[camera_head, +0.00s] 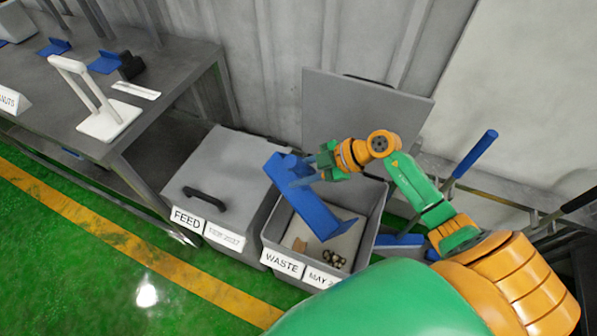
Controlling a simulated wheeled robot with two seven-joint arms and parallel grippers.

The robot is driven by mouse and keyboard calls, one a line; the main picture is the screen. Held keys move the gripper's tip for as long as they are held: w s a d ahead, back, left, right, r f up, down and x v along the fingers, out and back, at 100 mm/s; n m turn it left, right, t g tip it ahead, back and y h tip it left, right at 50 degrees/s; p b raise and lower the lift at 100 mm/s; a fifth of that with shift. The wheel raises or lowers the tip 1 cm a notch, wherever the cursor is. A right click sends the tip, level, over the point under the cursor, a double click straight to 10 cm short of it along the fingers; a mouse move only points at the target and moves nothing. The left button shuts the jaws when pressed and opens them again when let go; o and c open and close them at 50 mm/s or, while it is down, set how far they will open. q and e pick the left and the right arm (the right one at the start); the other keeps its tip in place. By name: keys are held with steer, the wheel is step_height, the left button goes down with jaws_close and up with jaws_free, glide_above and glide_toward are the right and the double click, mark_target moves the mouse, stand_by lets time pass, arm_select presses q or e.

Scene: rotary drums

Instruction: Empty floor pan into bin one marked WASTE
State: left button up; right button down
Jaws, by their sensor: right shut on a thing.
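The blue floor pan (318,213) is held over the open bin marked WASTE (283,264). Its broad end slopes down into the bin's mouth. My right gripper (322,167) is shut on the upper part of the pan, above the bin's rear left side. The pan hides part of the bin's inside. Small brown and dark pieces (333,259) lie on the bin's pale bottom near the front. No loose pieces show on the pan's visible face. My left gripper is out of view.
The WASTE bin's grey lid (362,112) stands raised at the back. A closed bin marked FEED (226,178) stands close on the left. A grey table (140,92) is farther left. A blue-handled tool (474,154) leans at the right. The green floor at front left is clear.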

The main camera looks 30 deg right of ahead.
step_height(320, 180, up, 7)
steer(key=p, duration=0.7)
step_height(320, 180, up, 7)
steer(key=b, duration=0.2)
glide_above(299, 188)
steer(key=s, duration=0.2)
steer(key=shift+s+a+r, duration=0.1)
steer(key=shift+a+r, duration=0.1)
steer(key=shift+a, duration=0.2)
steer(key=s+a+r+b, duration=0.1)
steer(key=s+r, duration=0.4)
steer(key=s, duration=0.2)
steer(key=shift+s+a, duration=0.2)
steer(key=shift+a, duration=0.15)
